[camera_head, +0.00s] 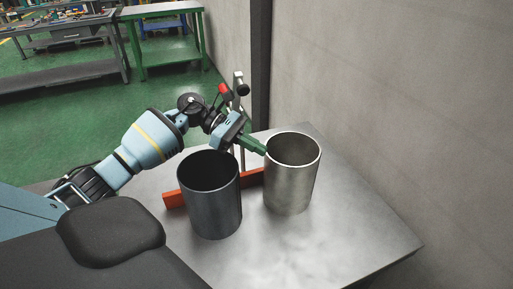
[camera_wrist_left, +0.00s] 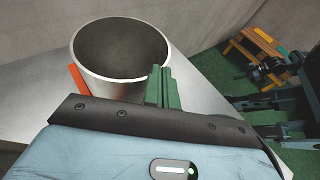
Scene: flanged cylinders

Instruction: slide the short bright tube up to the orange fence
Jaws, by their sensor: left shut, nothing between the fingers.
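The bright metal tube (camera_head: 291,182) stands upright and open-topped on the metal table. It fills the upper middle of the left wrist view (camera_wrist_left: 120,82). The orange fence (camera_head: 174,199) is a low bar running behind the dark tube towards the bright tube's left side. A piece of it shows at the bright tube's left in the left wrist view (camera_wrist_left: 77,78). I cannot tell whether tube and fence touch. My left gripper (camera_head: 262,149) has its green fingers shut and empty, at the bright tube's upper left near the rim. Contact is unclear. My right gripper is out of view.
A dark grey tube (camera_head: 210,205) stands upright left of the bright one, in front of the fence, hiding part of it. A metal post stands behind the tubes. A grey wall (camera_head: 400,100) rises at the right. The table (camera_head: 300,245) is bare at the front right.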

